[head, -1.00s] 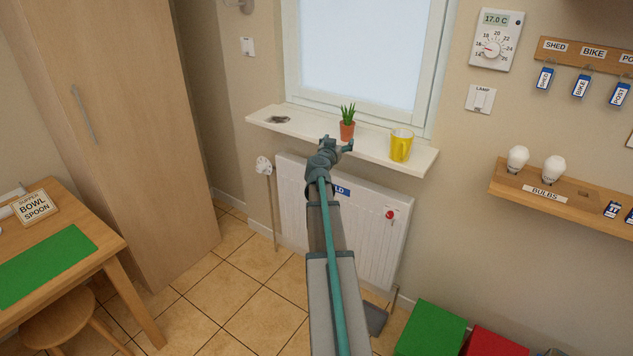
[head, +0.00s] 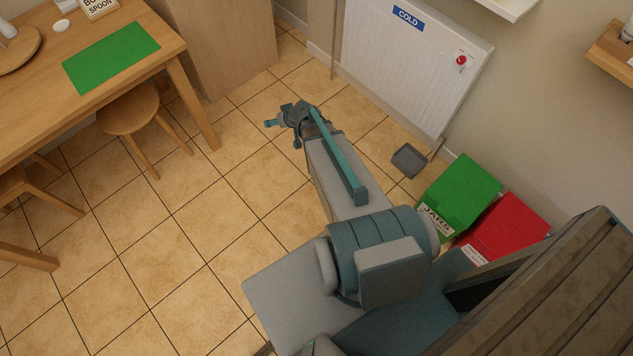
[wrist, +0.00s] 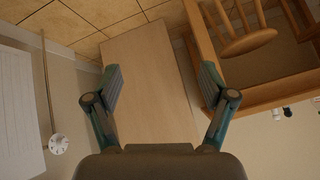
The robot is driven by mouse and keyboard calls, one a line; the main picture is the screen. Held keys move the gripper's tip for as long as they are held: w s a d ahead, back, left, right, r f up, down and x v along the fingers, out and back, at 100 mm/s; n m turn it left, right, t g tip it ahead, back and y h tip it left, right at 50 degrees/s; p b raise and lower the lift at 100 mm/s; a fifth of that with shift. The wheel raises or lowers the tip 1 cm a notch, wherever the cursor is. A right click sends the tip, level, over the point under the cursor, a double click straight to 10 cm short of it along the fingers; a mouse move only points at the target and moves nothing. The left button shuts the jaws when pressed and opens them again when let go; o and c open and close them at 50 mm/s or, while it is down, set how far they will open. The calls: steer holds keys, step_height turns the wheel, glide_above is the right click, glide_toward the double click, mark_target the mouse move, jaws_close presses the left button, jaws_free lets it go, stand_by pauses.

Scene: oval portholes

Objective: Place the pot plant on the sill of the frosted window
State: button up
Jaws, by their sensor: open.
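The pot plant and the frosted window are out of view now. Only a front corner of the white sill (head: 512,6) shows at the top edge of the head view. My gripper (head: 272,122) is out over the tiled floor, left of the radiator and away from the sill. In the wrist view my gripper (wrist: 161,82) has its two fingers spread wide, with nothing between them.
The white radiator (head: 410,60) also shows in the wrist view (wrist: 18,110). The wardrobe (wrist: 150,85) is beyond the fingers. A table (head: 178,45) and stool (head: 130,108) stand left. Green (head: 465,185) and red (head: 512,225) boxes stand right. Open floor lies left of the arm.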

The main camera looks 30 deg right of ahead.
steer(key=s+a+f+g+y, duration=0.1)
steer(key=s+a+f+g, duration=0.1)
steer(key=s+a+f, duration=0.3)
steer(key=s+a+f+g, duration=0.2)
steer(key=s+a+f, duration=0.15)
steer(key=s, duration=0.35)
steer(key=s+a+f+g+h, duration=0.1)
steer(key=s+g, duration=0.4)
steer(key=s, duration=1)
steer(key=s+a+f+n+g+h, duration=0.1)
steer(key=s+g, duration=0.4)
steer(key=s, duration=1.1)
steer(key=shift+a+f+g+h, duration=0.4)
steer(key=shift+a+f, duration=0.1)
steer(key=shift+a, duration=0.15)
